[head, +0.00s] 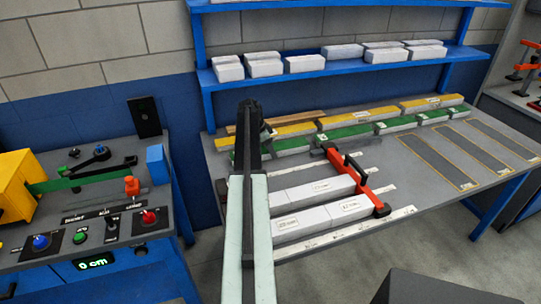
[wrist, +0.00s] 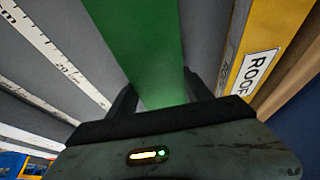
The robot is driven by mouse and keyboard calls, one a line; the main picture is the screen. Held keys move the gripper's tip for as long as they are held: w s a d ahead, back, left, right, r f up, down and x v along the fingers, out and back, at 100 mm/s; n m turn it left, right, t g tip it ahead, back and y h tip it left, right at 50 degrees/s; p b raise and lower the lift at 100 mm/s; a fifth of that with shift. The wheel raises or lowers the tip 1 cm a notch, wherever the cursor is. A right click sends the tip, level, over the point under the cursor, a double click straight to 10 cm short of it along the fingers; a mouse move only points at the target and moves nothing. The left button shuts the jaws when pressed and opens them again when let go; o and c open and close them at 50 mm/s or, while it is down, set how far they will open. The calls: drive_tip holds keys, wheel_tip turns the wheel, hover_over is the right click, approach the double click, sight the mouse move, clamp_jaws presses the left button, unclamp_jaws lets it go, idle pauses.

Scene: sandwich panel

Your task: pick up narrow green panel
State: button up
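A row of narrow green panels runs along the back of the grey workbench in the head view, with one green panel (head: 292,144) beside my arm. In the wrist view a green panel (wrist: 140,35) runs lengthwise between the fingers of my gripper (wrist: 160,95). The fingers are apart, one on each side of the green strip. I cannot tell whether they touch its edges or how deep they reach. In the head view my dark arm hides much of the gripper and the panel's left end.
Yellow panels (head: 361,116) marked ROOF lie behind the green row, with a brown strip (head: 305,116) behind them. White blocks (head: 315,190) and a red-and-black clamp (head: 357,183) lie in front. A blue shelf (head: 345,66) hangs above; a control console (head: 110,225) stands left.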

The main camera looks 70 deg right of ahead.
drive_tip(key=c, duration=0.8)
drive_tip(key=shift+r, duration=0.15)
drive_tip(key=shift+r+p, duration=0.3)
drive_tip(key=shift+p, duration=0.15)
wheel_tip(320, 180, up, 3)
drive_tip(key=p, duration=0.3)
drive_tip(key=shift+r, duration=0.1)
drive_tip(key=s+a, duration=0.3)
drive_tip(key=s, duration=0.1)
drive_tip(key=s+a, duration=0.3)
drive_tip(key=s, duration=0.1)
drive_tip(key=s+a+r+p, duration=0.1)
drive_tip(key=s+a, duration=0.3)
drive_tip(key=shift+s+a, duration=0.1)
drive_tip(key=shift+s, duration=0.1)
